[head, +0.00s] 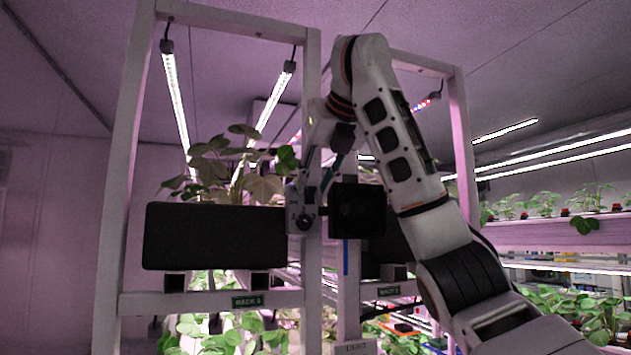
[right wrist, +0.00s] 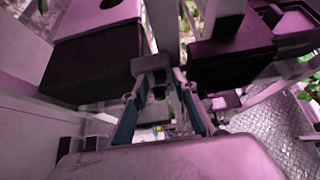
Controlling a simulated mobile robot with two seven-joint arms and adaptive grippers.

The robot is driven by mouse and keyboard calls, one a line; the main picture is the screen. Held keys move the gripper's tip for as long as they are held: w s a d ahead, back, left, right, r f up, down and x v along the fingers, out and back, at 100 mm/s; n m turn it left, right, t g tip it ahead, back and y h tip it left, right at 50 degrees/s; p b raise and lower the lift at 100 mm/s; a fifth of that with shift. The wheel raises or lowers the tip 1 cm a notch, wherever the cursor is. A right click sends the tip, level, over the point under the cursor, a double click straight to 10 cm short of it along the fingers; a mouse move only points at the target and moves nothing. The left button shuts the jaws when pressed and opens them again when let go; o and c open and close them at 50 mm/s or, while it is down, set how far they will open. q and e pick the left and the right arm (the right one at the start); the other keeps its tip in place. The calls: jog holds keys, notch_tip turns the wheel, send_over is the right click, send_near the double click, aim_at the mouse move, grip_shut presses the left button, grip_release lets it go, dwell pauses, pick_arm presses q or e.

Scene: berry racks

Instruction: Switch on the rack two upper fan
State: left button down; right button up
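My right arm rises at the right in the head view and bends down to the right gripper (right wrist: 155,86) by the posts between the racks. In the right wrist view its two fingers are apart, with a small grey box (right wrist: 152,63) at or just beyond their tips; contact cannot be told. In the head view a grey box with a dark round knob (head: 303,212) and a square black fan-like unit (head: 357,213) sit side by side there. A green label (head: 388,291), blurred, marks the right rack. The switch's state cannot be told. My left gripper is out of view.
A long black planter (head: 215,236) with leafy plants fills the left rack, above the green label RACK 1 (head: 247,301). White posts (head: 126,185) and lit tubes (head: 178,103) hem in the space. More planted shelves (head: 560,232) stand at the right.

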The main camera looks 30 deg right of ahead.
jog(key=v, duration=0.7)
jog(key=shift+s+r, duration=0.2)
jog(key=shift+a, duration=0.1)
jog(key=shift+f, duration=0.1)
dwell(0.3)
